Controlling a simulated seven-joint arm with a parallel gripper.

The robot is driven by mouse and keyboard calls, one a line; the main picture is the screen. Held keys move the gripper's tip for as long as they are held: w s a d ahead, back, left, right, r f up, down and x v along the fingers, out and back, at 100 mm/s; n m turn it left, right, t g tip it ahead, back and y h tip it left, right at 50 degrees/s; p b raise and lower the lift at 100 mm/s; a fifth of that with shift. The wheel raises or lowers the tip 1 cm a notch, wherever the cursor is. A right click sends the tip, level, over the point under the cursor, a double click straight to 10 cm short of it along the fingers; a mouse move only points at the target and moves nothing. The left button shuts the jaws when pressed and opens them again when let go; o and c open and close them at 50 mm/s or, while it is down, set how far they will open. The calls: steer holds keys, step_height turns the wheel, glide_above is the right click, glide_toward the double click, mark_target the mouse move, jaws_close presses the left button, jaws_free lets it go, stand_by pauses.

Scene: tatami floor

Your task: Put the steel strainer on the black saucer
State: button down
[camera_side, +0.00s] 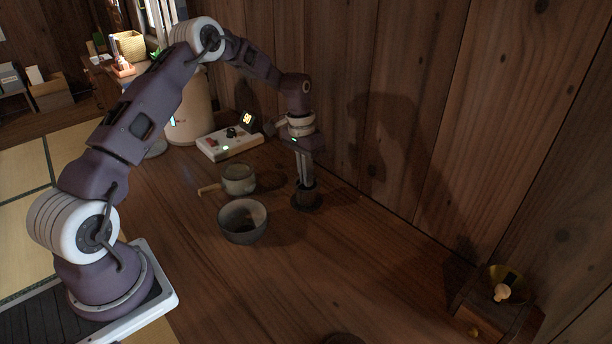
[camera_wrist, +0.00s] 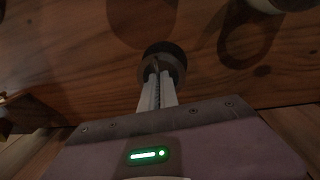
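The steel strainer (camera_wrist: 177,66) shows in the wrist view as a small grey-brown round cup at my fingertips. In the side view the strainer (camera_side: 306,196) is dark and upright, low over the table. The black saucer (camera_wrist: 160,47) shows as a dark disc behind and under it; in the side view its dark rim (camera_side: 307,208) is around the strainer's foot. My gripper (camera_side: 304,182) points straight down, its fingers close together at the strainer's near wall. In the wrist view the gripper (camera_wrist: 158,73) looks shut on that wall. Whether the strainer's bottom touches the saucer is hidden.
A white control box (camera_side: 230,143) is behind. A wooden box (camera_side: 487,308) with a brass bowl (camera_side: 508,278) is at right. The wooden wall is close behind; the table's middle front is free.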

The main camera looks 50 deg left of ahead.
steer(key=shift+f, duration=0.15)
steer(key=c, duration=1.6)
jaws_free()
